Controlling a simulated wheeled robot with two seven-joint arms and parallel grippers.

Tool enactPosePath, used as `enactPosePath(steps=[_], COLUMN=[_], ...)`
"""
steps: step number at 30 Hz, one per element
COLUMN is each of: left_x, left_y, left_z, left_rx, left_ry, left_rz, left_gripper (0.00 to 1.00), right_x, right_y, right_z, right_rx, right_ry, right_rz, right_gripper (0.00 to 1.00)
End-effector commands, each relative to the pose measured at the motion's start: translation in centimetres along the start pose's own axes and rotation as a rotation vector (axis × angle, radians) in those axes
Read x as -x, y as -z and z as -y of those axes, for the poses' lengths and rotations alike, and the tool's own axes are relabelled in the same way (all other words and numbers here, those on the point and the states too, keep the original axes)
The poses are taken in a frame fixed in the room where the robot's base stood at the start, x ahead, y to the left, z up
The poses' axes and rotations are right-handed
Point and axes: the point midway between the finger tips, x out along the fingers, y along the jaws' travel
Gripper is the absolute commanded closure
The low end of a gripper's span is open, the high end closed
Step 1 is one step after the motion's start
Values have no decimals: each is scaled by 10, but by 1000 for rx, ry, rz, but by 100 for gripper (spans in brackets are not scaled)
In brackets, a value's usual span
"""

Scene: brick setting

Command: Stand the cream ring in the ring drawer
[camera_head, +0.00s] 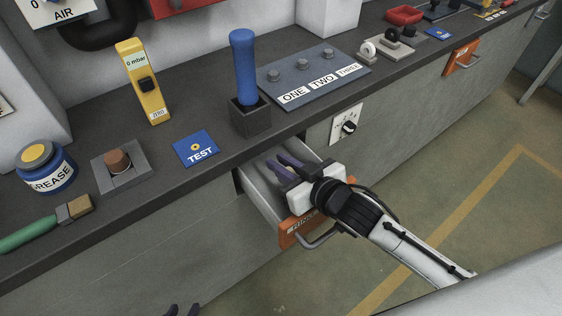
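A pale, cream-looking ring (367,50) stands upright on a small grey stand at the back right of the bench. The drawer (264,207) is pulled out below the bench edge; its orange front bears a label, partly covered by my gripper. My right gripper (283,165) reaches into the drawer from the right, its purple fingers a little apart, with nothing visible between them. It hides part of the drawer's inside. Only the fingertips of my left gripper (183,311) show at the bottom edge, apart and empty.
On the bench are a grease jar (46,167), a brush (45,226), a yellow gauge (142,82), a blue TEST card (196,149), a blue handle in a socket (245,68) and a ONE TWO THREE board (312,77). Another orange-fronted drawer (461,57) is further right.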

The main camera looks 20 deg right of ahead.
Motion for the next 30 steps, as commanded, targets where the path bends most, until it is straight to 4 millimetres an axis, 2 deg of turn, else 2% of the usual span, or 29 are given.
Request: enactPosePath(steps=[2,11,15,17,24,30], left_x=[0,1,4,4,5,4], left_y=[1,2,6,6,6,2], left_z=[-1,-2,-3,-3,-2,1], left_rx=[0,0,1,1,3,4], left_ry=[-1,-4,-4,-4,-2,2], left_rz=[-2,-4,-7,-9,-6,2], left_gripper=[69,69,69,69,69,69], right_x=[0,1,6,15,71,106], right_y=[0,2,14,11,10,10], right_z=[0,0,0,0,1,0], right_rx=[0,0,2,0,0,0], right_ry=[0,0,1,1,2,0], right_rz=[0,-1,-3,2,4,3], right_gripper=[72,72,72,72,72,72])
